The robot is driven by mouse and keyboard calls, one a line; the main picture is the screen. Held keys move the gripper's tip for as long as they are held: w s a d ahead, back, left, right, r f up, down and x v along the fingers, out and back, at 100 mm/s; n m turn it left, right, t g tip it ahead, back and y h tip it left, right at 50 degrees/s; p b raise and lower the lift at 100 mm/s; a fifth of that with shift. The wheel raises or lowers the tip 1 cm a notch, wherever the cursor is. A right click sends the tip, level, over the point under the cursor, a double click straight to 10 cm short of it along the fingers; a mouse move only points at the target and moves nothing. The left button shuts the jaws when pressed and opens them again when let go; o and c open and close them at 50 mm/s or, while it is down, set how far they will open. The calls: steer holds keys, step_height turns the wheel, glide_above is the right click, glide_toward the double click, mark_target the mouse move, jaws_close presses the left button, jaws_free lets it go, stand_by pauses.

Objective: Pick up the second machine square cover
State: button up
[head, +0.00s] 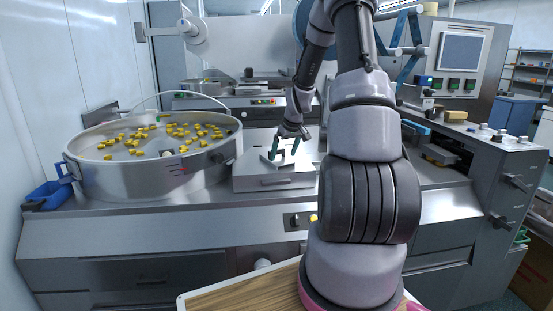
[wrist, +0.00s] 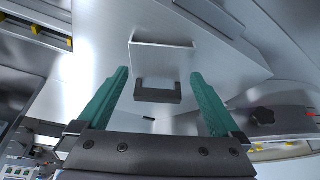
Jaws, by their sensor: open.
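The square cover is a flat silver metal box lid (head: 262,181) on the machine's worktop, just right of the round bowl. A raised bracket with a dark handle stands on its top; in the wrist view the dark handle (wrist: 158,91) lies between my finger tips, on the shiny cover plate (wrist: 200,55). My gripper (head: 284,151) is over the cover, pointing down. In the wrist view its two green fingers (wrist: 157,80) are spread wide on either side of the handle, with visible gaps. Whether the fingertips reach the handle's height is unclear.
A large round metal bowl (head: 95,172) with many yellow pieces stands left of the cover. A blue bin (head: 48,195) is at its left. A control panel (head: 460,55) and several knobs are at the right. A wooden-topped surface (head: 240,293) is in front.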

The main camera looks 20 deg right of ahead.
mark_target(277, 156)
steer(key=w, duration=0.4)
steer(key=shift+w+a, duration=0.3)
steer(key=shift+w, duration=0.1)
steer(key=shift+w+f, duration=0.25)
steer(key=shift+f, duration=0.35)
steer(key=c, duration=1.2)
steer(key=shift+c, duration=0.4)
steer(key=shift+r, duration=0.2)
